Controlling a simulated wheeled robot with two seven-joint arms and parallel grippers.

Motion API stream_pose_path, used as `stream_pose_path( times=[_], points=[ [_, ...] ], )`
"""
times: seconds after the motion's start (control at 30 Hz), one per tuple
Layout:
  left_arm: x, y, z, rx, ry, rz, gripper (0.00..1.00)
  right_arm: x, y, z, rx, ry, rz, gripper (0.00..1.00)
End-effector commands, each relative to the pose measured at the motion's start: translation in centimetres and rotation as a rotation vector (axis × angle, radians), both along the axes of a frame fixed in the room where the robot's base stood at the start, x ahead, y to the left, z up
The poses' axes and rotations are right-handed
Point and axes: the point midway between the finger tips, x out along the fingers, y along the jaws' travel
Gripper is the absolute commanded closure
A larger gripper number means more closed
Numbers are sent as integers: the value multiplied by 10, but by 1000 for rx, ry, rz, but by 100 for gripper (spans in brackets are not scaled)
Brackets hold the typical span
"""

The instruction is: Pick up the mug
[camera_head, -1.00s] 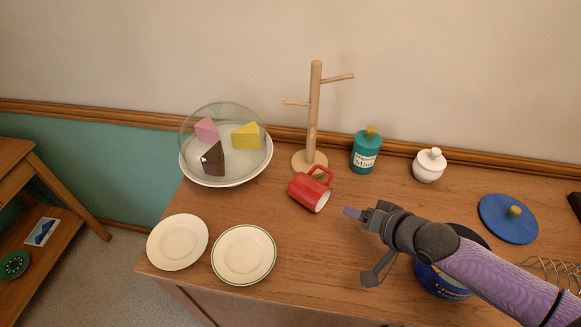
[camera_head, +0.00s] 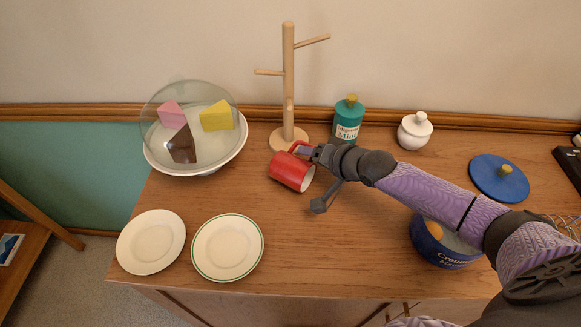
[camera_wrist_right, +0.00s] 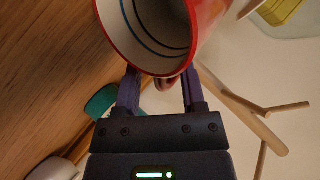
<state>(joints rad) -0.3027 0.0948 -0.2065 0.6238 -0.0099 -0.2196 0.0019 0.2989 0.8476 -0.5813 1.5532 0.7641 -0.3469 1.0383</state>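The red mug (camera_head: 291,171) lies on its side on the wooden top, in front of the mug tree, its open mouth toward the lower right. In the right wrist view the mug's rim and pale inside with blue rings (camera_wrist_right: 160,30) fill the top. My right gripper (camera_head: 304,152) is at the mug's handle. In the wrist view its two fingers (camera_wrist_right: 160,92) stand apart, with part of the red handle (camera_wrist_right: 176,79) between them and gaps showing. My left gripper is not in view.
The mug tree (camera_head: 289,90) stands just behind the mug. A glass-covered cake plate (camera_head: 207,165) is to the left, with two plates (camera_head: 151,242) (camera_head: 228,247) in front. A teal jar (camera_head: 347,122), white pot (camera_head: 415,131), blue lid (camera_head: 499,178) and blue tin (camera_head: 440,250) are to the right.

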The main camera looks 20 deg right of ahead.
Motion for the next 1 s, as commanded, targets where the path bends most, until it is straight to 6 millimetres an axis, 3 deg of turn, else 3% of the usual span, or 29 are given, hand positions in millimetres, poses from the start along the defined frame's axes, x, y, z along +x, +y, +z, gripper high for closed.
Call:
stream_pose_path(
  times=[0.03, 0.23, 1.0],
  points=[
    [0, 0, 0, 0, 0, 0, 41, 0, 0, 0, 0, 0, 0, 60],
    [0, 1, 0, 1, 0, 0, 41, 0, 0, 0, 0, 0, 0, 100],
    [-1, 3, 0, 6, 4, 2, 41, 0, 0, 0, 0, 0, 0, 100]
  ],
)
